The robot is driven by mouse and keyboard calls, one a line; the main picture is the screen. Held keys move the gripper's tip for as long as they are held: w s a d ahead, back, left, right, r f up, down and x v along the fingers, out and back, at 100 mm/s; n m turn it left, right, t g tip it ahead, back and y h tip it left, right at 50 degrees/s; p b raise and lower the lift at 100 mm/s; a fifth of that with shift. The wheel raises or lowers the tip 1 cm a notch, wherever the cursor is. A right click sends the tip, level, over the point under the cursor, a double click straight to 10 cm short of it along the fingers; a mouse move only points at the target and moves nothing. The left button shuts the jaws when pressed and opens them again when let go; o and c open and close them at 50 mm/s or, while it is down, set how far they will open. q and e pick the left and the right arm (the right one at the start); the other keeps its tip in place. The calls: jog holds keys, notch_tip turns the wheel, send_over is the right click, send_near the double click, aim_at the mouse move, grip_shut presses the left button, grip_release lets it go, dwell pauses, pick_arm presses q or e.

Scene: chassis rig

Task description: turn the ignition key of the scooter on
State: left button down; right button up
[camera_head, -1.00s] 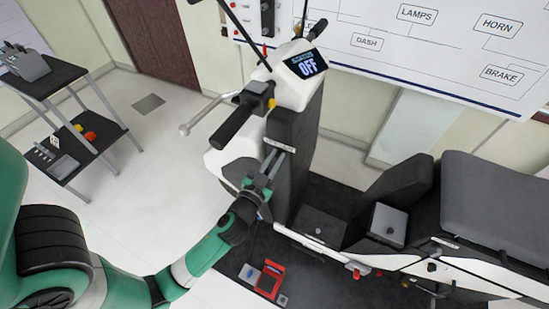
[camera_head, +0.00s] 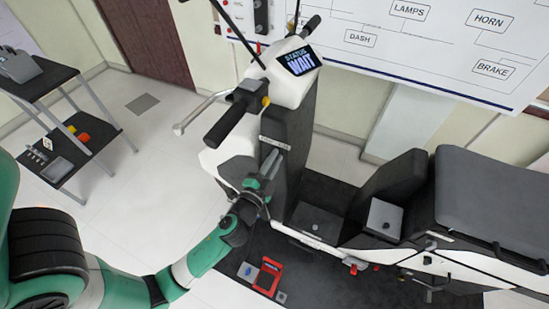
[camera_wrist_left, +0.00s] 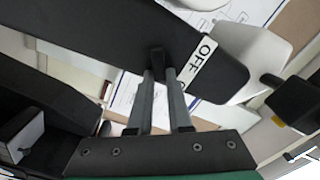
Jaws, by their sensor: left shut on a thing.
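The scooter (camera_head: 225,165) stands with its dark front column (camera_head: 300,135) facing my left arm. Its display (camera_head: 299,61) reads "STATUS WAIT". My left gripper (camera_head: 271,163) is at the column, just below a small white label strip (camera_head: 274,143). In the left wrist view my left gripper (camera_wrist_left: 160,75) is shut on a small black key (camera_wrist_left: 157,58) at the dark panel. A white label reading "OFF" (camera_wrist_left: 205,50) is beside the key; the rest of the label is partly hidden by a finger. My right gripper is not in view.
The handlebar grip (camera_head: 224,126) and brake lever (camera_head: 200,110) stick out above my left gripper.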

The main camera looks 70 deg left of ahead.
pick_arm(q)
jog(key=shift+s+a+f+m, duration=0.1)
jog(key=shift+s+f+m, duration=0.05)
jog(key=shift+f+m, duration=0.2)
jog(key=c, duration=0.8)
grip_release()
jog(key=shift+s+a, duration=0.1)
jog(key=shift+c, duration=0.2)
jog(key=shift+r, duration=0.1)
jog(key=b+v, duration=0.2)
jog(key=v, duration=0.9)
jog(key=shift+s+d, duration=0.2)
jog(key=shift+d, duration=0.15)
